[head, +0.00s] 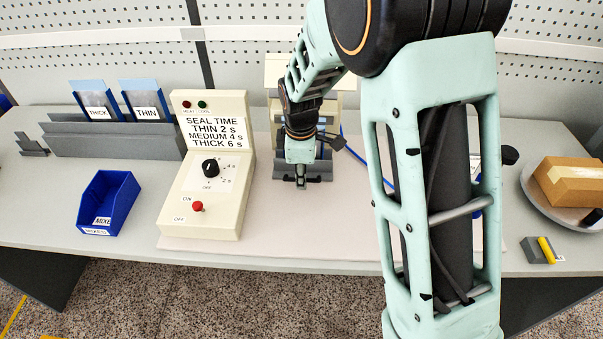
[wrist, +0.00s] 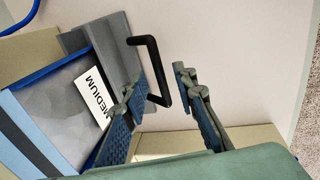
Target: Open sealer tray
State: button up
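The sealer (head: 288,72) is a cream machine at the back middle of the bench, largely hidden behind my arm. Its grey tray (head: 319,170) shows low at its front, and in the wrist view the tray (wrist: 112,48) holds a pouch labelled MEDIUM (wrist: 62,112). A black U-shaped handle (wrist: 158,68) stands out from the tray's front plate. My gripper (wrist: 163,84) is open, with one finger on each side of the handle in the wrist view. I cannot tell whether either finger touches it. In the head view my gripper (head: 300,183) is at the tray's front.
A cream control box (head: 215,215) with a dial and red button stands left of the sealer. A blue bin (head: 108,200) and a grey rack (head: 110,138) with THICK and THIN pouches are further left. A round tray with a cardboard box (head: 572,183) is at right.

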jog(key=shift+c, duration=0.3)
grip_shut()
jog(key=shift+s, duration=0.1)
